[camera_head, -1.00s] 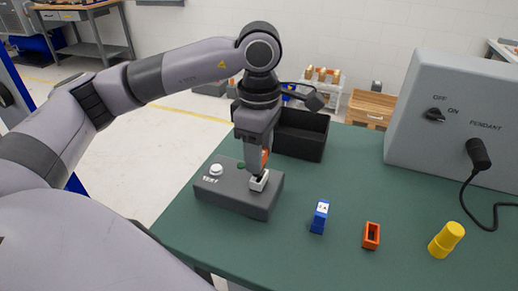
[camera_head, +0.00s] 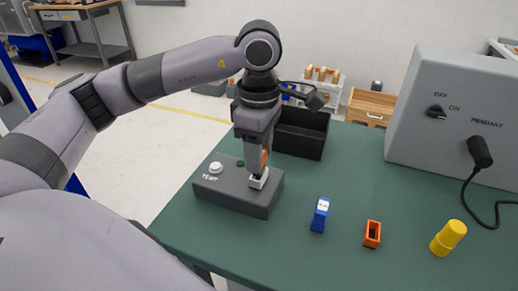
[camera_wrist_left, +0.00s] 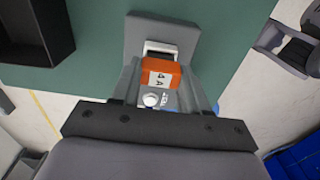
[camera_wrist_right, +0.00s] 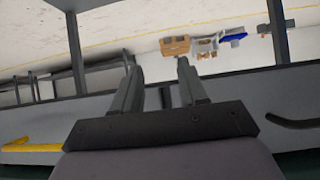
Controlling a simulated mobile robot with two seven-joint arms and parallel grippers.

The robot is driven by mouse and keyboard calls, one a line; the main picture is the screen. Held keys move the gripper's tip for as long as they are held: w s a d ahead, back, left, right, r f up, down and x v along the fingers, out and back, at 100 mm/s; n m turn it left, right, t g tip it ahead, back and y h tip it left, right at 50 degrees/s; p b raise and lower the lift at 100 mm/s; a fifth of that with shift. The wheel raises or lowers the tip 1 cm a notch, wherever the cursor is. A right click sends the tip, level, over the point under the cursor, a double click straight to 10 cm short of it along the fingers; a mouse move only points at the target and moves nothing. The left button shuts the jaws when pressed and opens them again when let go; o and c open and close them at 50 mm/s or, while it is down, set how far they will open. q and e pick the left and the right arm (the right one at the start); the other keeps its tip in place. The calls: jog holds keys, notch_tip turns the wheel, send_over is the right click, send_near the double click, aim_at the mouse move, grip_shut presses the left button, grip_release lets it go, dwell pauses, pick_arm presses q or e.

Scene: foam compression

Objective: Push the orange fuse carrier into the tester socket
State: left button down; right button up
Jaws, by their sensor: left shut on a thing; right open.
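The orange fuse carrier (camera_wrist_left: 158,76), with a white label reading 4 A, is between the fingers of my left gripper (camera_wrist_left: 160,82), which is shut on it. In the head view my left gripper (camera_head: 258,172) points down at the white-framed socket (camera_head: 261,183) on the dark grey tester (camera_head: 238,203); only a sliver of the carrier (camera_head: 265,157) shows there. The carrier is right at the socket; its lower end is hidden, so I cannot tell how deep it sits. My right gripper (camera_wrist_right: 158,88) is open and empty, away from the table objects.
A black bin (camera_head: 305,136) is behind the tester. A grey pendant box (camera_head: 440,115) with a cable is at right.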

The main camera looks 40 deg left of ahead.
pick_arm(q)
jog(key=shift+f+b, duration=1.1)
jog(key=shift+f, duration=0.15)
jog(key=shift+c, duration=2.4)
grip_release()
jog(key=shift+r, duration=0.2)
jog(key=shift+r+p, duration=1.9)
jog(key=shift+r, duration=0.95)
notch_tip(320, 180, up, 6)
jog(key=shift+f, duration=0.25)
jog(key=shift+r, duration=0.85)
